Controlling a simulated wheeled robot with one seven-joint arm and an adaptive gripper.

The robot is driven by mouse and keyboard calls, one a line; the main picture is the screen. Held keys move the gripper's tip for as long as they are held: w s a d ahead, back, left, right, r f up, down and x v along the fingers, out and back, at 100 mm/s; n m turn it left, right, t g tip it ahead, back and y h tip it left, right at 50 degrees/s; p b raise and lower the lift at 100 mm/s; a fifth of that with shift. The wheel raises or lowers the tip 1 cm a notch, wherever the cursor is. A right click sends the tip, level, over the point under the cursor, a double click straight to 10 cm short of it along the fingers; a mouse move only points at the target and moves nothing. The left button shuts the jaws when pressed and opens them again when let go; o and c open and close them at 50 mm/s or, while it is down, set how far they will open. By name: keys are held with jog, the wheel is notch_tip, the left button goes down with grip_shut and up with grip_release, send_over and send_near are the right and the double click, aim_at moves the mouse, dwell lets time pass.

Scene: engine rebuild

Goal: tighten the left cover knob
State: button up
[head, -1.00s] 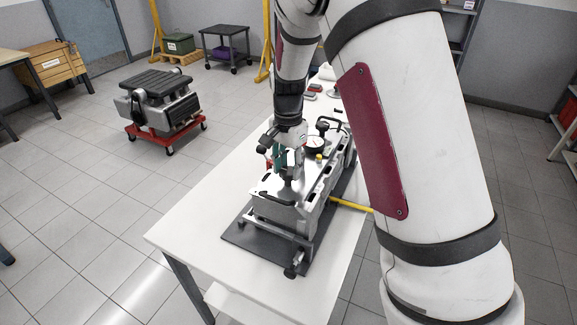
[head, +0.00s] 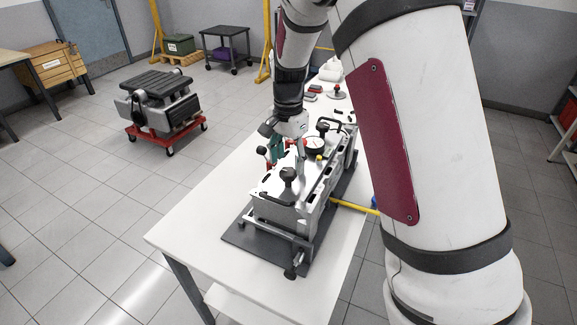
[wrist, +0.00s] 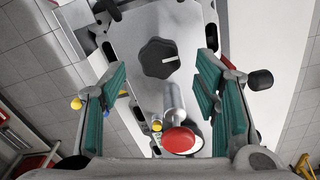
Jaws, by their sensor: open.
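A black lobed knob (head: 289,175) stands on the near end of the metal cover (head: 268,188) in the head view. In the wrist view a black knob (wrist: 159,58) with a white pointer line lies ahead, between the two fingers' lines; the line is nearly level. A second black knob (head: 323,127) stands at the cover's far end. My gripper (head: 285,150) is above the cover, behind the near knob in the head view. In the wrist view my gripper (wrist: 164,75) has its teal pads wide apart, with nothing held.
A red-topped grey post (wrist: 178,139) rises between the pads in the wrist view. A round gauge (head: 315,145) and a yellow bar (head: 352,206) are by the engine. The engine stands on a dark mat (head: 240,237); the white table (head: 190,220) is clear at front left.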

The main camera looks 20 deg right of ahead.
aim_at(289, 171)
notch_tip(289, 171, up, 9)
dwell(0.3)
jog(key=shift+r, duration=0.1)
jog(key=s+r+n+t, duration=0.2)
jog(key=s+r+n, duration=0.1)
jog(key=s, duration=0.6)
jog(key=s+r+n+t, duration=0.1)
jog(key=s+r+n, duration=0.2)
jog(key=s, duration=0.7)
jog(key=s+r+n+t, duration=0.2)
jog(key=s+n, duration=0.4)
jog(key=s, duration=0.3)
jog(key=shift+s+a+r+t, duration=0.2)
jog(key=shift+r+t, duration=0.1)
jog(key=shift+r, duration=0.5)
